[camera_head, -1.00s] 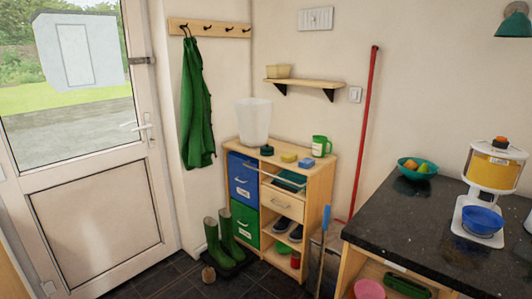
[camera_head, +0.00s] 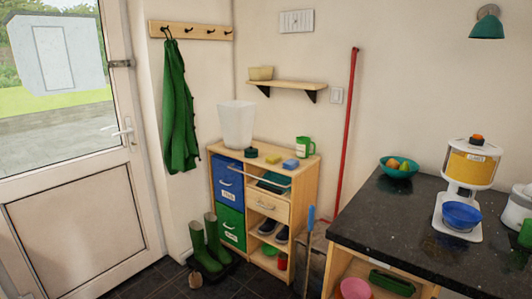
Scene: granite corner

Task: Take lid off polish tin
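A small dark round object (camera_head: 250,153) that looks like a tin sits on top of the wooden cabinet (camera_head: 306,168), in front of the translucent white bin (camera_head: 236,125). It is too small to read a label or tell its lid from its body. A small red container (camera_head: 282,261) stands on the cabinet's lowest shelf, beside a green round thing (camera_head: 268,251). Neither of my grippers is in view.
A yellow sponge (camera_head: 273,159), a blue sponge (camera_head: 290,165) and a green mug (camera_head: 305,147) share the cabinet top. Green boots (camera_head: 208,245) stand at its left. A dark granite worktop (camera_head: 390,220) is at the right. A blue-handled tool (camera_head: 310,220) leans between.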

